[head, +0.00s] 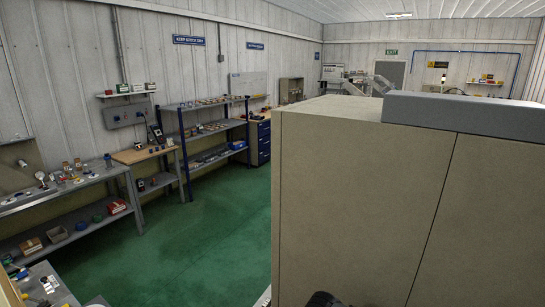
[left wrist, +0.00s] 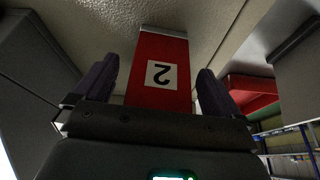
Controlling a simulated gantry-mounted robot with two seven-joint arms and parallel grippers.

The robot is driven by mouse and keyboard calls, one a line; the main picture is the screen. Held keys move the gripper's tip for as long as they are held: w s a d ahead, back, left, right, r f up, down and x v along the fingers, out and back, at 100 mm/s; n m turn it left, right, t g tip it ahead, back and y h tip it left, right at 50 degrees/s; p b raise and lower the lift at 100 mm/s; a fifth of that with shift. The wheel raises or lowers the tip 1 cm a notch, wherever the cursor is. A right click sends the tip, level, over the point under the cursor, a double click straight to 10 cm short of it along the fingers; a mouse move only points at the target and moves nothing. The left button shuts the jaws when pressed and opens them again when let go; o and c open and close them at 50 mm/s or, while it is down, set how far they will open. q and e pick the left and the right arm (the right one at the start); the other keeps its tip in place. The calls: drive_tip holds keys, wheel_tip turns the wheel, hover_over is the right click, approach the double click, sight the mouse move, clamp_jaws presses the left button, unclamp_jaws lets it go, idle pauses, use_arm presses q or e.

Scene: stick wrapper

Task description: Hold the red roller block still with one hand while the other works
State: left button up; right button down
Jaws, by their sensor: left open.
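In the left wrist view a red block (left wrist: 152,50) carries a white label with a dark "2", which appears upside down. Its far end is pale, against a beige surface. My left gripper (left wrist: 157,68) is open, with one dark finger on each side of the block. Gaps show between the fingers and the block's sides. The block's near end is hidden behind the gripper body. The block does not show in the head view. My right gripper is in neither view.
A large beige cabinet (head: 350,190) with a grey top piece (head: 465,112) fills the right of the head view. Workbenches and shelves (head: 210,128) with small parts line the left wall. Green floor (head: 190,235) lies open between. A red surface (left wrist: 250,90) shows right in the wrist view.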

use_arm(q)
drive_tip(key=d+p+v, duration=0.1)
drive_tip(key=p+v, duration=1)
drive_tip(key=v, duration=0.9)
drive_tip(key=shift+w+r+p, duration=0.3)
drive_tip(key=shift+r+p, duration=0.05)
drive_tip(key=shift+r, duration=0.25)
drive_tip(key=shift+a, duration=0.1)
idle(0.3)
